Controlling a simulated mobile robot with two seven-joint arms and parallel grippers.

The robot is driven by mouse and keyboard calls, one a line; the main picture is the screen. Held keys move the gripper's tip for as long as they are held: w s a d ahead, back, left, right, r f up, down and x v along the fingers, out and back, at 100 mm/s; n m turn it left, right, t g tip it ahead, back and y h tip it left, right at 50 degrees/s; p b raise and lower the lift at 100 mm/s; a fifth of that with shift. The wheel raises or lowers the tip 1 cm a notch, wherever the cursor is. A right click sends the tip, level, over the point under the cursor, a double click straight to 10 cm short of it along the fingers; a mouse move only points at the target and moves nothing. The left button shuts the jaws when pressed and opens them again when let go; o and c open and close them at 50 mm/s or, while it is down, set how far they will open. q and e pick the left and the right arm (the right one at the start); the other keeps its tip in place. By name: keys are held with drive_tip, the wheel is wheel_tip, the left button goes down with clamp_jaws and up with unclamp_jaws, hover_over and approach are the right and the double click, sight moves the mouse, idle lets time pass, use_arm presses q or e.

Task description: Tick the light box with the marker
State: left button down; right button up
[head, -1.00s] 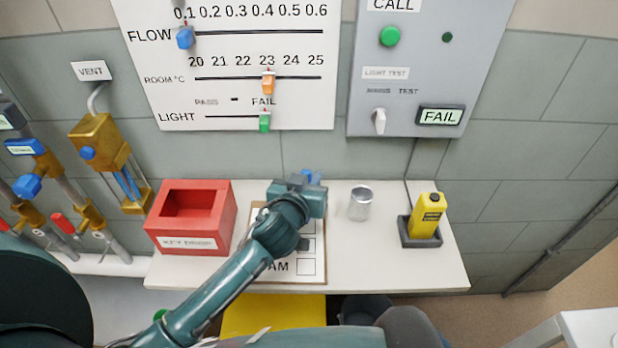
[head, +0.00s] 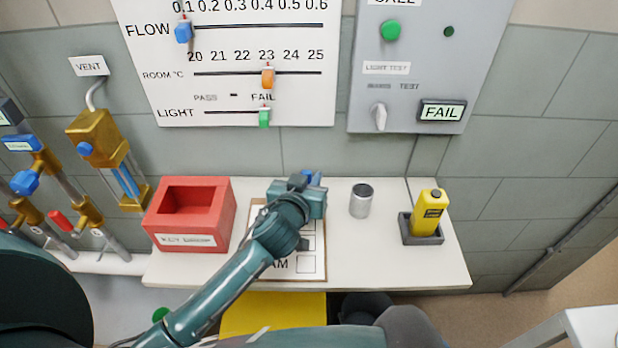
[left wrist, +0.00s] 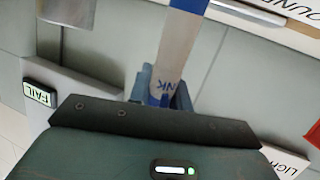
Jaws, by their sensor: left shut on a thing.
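My left gripper (head: 312,180) is over the far part of a sheet (head: 283,272) on the shelf, near the wall. In the head view only a bit of blue shows at the fingers, and the marker's tip is hidden. The sheet has a column of boxes, with a lower box (head: 306,264) beside "AM" clear of the arm. My wrist hides the upper rows, so the light box and any mark there cannot be made out. My right gripper is not in view.
A red key drop box (head: 190,240) stands left of the sheet. A metal cup (head: 360,202) and a yellow device (head: 430,210) in a dark holder stand right. The wall panel's display (head: 442,112) reads FAIL. The LIGHT slider (head: 264,118) sits under FAIL.

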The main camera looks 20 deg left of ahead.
use_arm(q)
drive_tip(key=shift+s+d+f, duration=0.1)
drive_tip(key=shift+d, duration=0.1)
drive_tip(key=shift+s+d, duration=0.2)
drive_tip(key=shift+d, duration=0.1)
drive_tip(key=shift+a, duration=0.1)
idle(0.3)
drive_tip(key=shift+w+a+f, duration=0.1)
drive_tip(key=shift+w+a, duration=0.35)
drive_tip(key=shift+a, duration=0.2)
drive_tip(key=shift+w+a, duration=0.15)
drive_tip(key=shift+a, duration=0.15)
drive_tip(key=shift+d, duration=0.1)
